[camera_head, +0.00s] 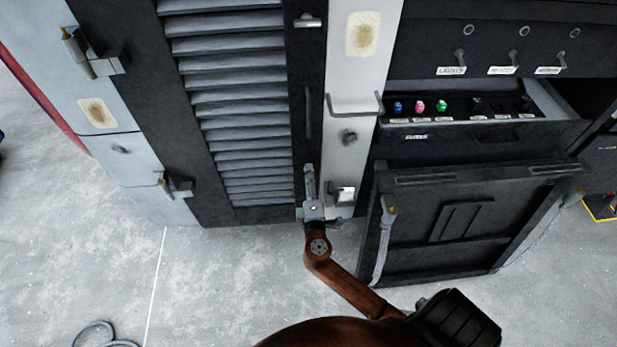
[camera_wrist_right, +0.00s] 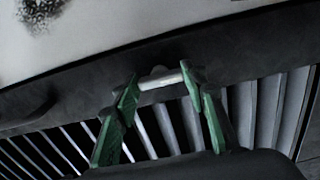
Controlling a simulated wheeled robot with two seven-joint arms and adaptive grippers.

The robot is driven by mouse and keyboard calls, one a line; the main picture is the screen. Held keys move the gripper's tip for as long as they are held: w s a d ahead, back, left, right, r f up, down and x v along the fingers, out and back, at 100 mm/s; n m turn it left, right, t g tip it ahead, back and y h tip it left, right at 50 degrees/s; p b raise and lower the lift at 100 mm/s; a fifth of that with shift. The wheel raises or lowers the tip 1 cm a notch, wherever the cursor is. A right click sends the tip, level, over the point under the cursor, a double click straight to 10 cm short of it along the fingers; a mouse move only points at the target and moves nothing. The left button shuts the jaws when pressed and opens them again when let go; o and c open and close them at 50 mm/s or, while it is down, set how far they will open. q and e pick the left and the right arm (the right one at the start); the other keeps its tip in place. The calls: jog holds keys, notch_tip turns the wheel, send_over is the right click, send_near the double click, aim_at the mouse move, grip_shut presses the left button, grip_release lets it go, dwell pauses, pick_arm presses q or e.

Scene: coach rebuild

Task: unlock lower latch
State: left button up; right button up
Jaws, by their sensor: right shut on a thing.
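The louvred door (camera_head: 235,120) has a dark frame and grey slats and looks closed. A small metal upper latch (camera_head: 307,22) sits at the top of its right frame. The lower latch (camera_wrist_right: 160,81) is a short, light metal bar on the dark frame in the right wrist view. In the head view my right gripper (camera_head: 309,180) is at the lower right of the door frame and hides most of this latch. In the wrist view its green fingers stand either side of the bar, shut on it. My left gripper is in neither view.
Right of the door is a white panel (camera_head: 350,75) with a handle bar (camera_head: 354,106). Beyond it are an open drawer with coloured knobs (camera_head: 420,106) and a dark lower cabinet front (camera_head: 465,225). The grey floor (camera_head: 220,285) before the door is largely clear.

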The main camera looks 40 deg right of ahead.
jog(key=o, duration=1.2)
jog(key=shift+c, duration=0.2)
jog(key=v, duration=1.2)
jog(key=shift+w+f, duration=0.1)
